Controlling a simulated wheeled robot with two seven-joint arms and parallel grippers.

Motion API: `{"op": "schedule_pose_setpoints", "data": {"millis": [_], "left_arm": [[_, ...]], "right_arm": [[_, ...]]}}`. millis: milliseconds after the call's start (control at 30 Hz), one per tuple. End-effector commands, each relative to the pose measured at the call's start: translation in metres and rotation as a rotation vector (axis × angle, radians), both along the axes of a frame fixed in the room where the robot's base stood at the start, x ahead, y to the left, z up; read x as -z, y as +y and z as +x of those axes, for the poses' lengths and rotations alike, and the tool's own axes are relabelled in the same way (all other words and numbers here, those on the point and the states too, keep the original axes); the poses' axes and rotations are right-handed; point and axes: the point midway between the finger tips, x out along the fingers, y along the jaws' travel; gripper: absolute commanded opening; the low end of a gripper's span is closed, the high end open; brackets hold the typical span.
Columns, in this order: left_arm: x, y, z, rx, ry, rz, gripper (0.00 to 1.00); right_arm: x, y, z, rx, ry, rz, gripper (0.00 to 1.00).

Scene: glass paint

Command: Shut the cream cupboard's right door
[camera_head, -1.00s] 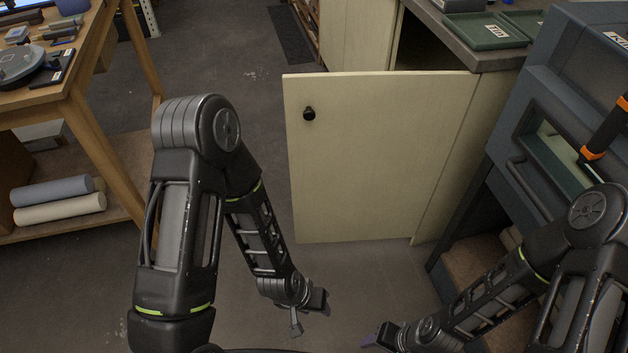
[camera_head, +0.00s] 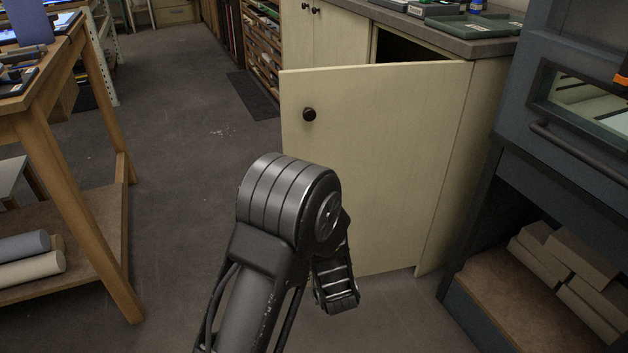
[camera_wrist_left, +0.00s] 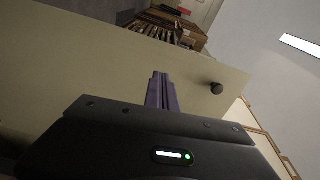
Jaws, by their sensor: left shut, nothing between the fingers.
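The cream cupboard's right door (camera_head: 375,150) stands wide open, swung out from the cupboard (camera_head: 340,40) toward me. Its round black knob (camera_head: 309,114) is near the upper left corner. A dark opening shows behind the door's top edge. In the head view my left arm is in front of the door's lower part, and its gripper is hidden. In the left wrist view my left gripper (camera_wrist_left: 161,80) is shut and empty, with the door panel and the knob (camera_wrist_left: 217,88) beyond its fingertips. I cannot tell whether it touches the door. My right gripper is out of view.
A wooden workbench (camera_head: 95,150) stands at the left. A blue-grey cabinet (camera_head: 560,110) with a handle bar and a lower shelf of blocks stands at the right. Green trays (camera_head: 470,26) lie on the cupboard's counter. The floor left of the door is clear.

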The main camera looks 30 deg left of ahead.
Motion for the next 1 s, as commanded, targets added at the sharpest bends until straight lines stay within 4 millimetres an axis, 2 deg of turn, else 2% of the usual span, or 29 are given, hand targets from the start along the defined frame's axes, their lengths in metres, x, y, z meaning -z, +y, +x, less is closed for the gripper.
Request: {"op": "schedule_pose_setpoints", "data": {"millis": [133, 633, 1000], "left_arm": [[-0.003, 0.000, -0.001, -0.002, 0.047, 0.070, 0.00], [-0.002, 0.004, 0.003, -0.001, 0.053, 0.067, 0.00], [-0.004, 0.035, 0.032, -0.005, 0.052, 0.067, 0.00]], "right_arm": [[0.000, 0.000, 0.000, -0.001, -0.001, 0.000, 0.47], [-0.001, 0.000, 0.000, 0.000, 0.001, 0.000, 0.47], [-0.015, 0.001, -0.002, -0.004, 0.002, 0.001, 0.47]]}}
